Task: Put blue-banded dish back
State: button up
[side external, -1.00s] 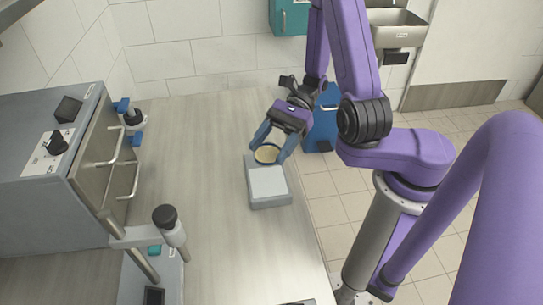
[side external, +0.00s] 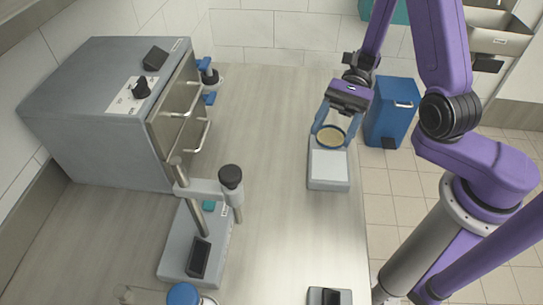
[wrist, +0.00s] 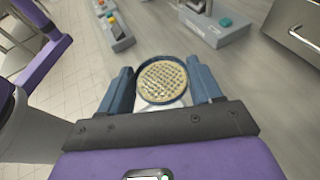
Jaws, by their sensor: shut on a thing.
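The blue-banded dish (side external: 331,136) is round and shallow, with a blue rim and a pale, grainy-looking inside. It also shows in the wrist view (wrist: 163,80), level between my fingers. My gripper (side external: 331,127) is shut on the dish, one blue-grey finger on each side. The dish is at the back end of a low grey block with a pale square top (side external: 328,164). I cannot tell whether the dish touches the block or hangs just above it.
A large grey cabinet (side external: 100,110) with metal door handles stands at left. A stand with a post and black knob (side external: 231,178) is in front of it. A blue bin (side external: 392,112) is beyond the bench's right edge. A small dark-topped device (side external: 330,297) lies at the front. The bench middle is clear.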

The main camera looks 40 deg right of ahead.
jog(key=w+a+f, duration=0.4)
jog(key=w, duration=0.4)
send_over(274, 154)
jog(key=f, duration=0.5)
jog(key=shift+s+d+f, duration=0.1)
jog(key=shift+s+f, duration=0.1)
jog(key=shift+s, duration=0.05)
jog(key=shift+w+f, duration=0.25)
jog(key=shift+f, duration=1.6)
jog(key=shift+f, duration=0.15)
jog(key=o, duration=1.1)
jog(key=shift+o, duration=0.2)
